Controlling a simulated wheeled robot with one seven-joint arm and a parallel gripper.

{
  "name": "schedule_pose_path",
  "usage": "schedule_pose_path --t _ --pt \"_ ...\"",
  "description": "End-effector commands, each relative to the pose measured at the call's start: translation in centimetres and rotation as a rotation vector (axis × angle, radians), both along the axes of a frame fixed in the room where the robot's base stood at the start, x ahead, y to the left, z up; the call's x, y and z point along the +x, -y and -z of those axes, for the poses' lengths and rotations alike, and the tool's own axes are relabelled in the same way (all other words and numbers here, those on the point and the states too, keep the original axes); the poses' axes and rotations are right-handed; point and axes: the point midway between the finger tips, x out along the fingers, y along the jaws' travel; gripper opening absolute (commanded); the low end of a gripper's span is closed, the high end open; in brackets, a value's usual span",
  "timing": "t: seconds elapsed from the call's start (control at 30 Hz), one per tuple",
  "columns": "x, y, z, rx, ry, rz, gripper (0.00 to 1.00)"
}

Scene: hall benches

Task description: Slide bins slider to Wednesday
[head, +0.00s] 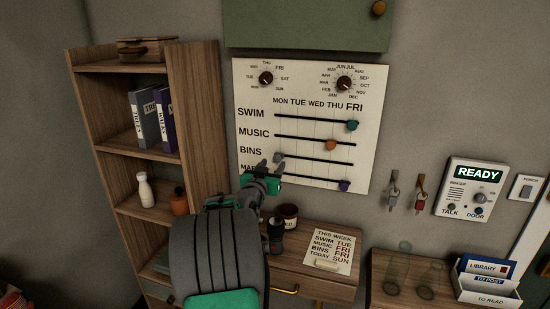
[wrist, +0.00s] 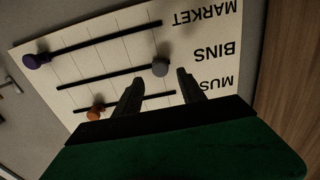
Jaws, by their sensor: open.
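The white slider board (head: 300,98) hangs on the wall, with days MON to FRI above its tracks. The grey bins slider knob (head: 278,158) sits at the left, MON end of the BINS track; Wednesday lies mid-track. My gripper (head: 268,170) is in front of the board's lower left, close to this knob, partly covering the MARKET label. In the wrist view, turned upside down, my open gripper (wrist: 159,77) has one finger on each side of the grey knob (wrist: 160,68). Whether the fingers touch it, I cannot tell.
A shelf (head: 195,110) stands left; a desk with a note card (head: 328,251) is below.

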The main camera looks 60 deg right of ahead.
Motion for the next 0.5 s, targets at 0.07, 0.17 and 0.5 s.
schedule_pose_path --t 0.07,0.17,0.5 --pt "0.1 1.6 -0.3 0.002 -0.001 0.002 0.47" --pt "0.4 3.0 -0.2 0.002 0.000 0.000 0.47" --pt "0.7 3.8 0.0 0.001 0.000 -0.003 0.47"
